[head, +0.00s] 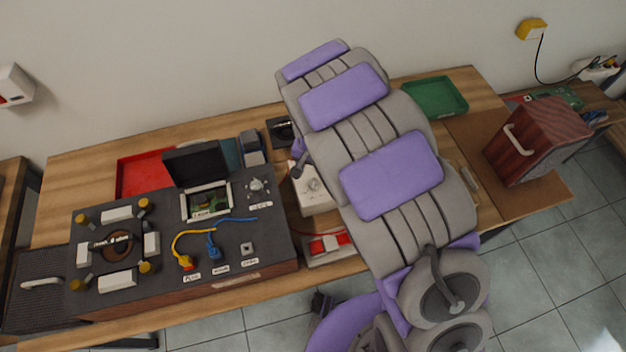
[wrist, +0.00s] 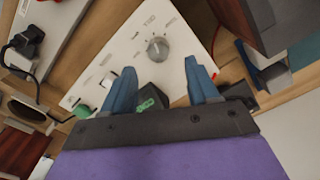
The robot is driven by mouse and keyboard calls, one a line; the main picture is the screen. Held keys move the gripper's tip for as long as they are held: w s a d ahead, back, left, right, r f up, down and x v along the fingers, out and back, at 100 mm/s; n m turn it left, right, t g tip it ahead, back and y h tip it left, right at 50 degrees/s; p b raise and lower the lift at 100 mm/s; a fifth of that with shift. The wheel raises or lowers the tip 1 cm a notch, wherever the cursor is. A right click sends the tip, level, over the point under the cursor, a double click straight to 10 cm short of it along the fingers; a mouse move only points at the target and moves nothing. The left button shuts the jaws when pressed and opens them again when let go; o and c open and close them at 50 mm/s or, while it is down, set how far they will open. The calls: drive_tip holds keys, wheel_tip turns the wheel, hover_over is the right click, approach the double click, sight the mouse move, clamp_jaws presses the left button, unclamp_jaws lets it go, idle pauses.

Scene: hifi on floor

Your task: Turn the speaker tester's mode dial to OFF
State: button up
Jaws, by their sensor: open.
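The speaker tester looks to be the white box (head: 314,196) near the middle of the bench, partly hidden by my arm in the head view. Its white sloped panel (wrist: 118,62) fills much of the wrist view. A round grey dial (wrist: 157,48) sits on it with small labels around it. The labels and the dial's pointer are too small to read. My gripper (wrist: 160,66) is open, with its two blue fingers apart and nothing held. The dial appears just beyond the fingertips, between them in the picture. Whether they touch it cannot be told.
A dark console (head: 130,270) with cables stands on the left. A red tray (head: 140,178), a green tray (head: 436,97) and a red-brown wooden box (head: 537,140) are also on the benches. In the wrist view, a green knob (wrist: 82,111) and a green-topped dark part (wrist: 150,99) sit near the fingers.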

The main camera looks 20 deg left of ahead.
sight(313, 182)
wheel_tip(313, 182, down, 6)
drive_tip(key=shift+r+b, duration=0.1)
drive_tip(key=shift+b, duration=0.35)
drive_tip(key=c, duration=1)
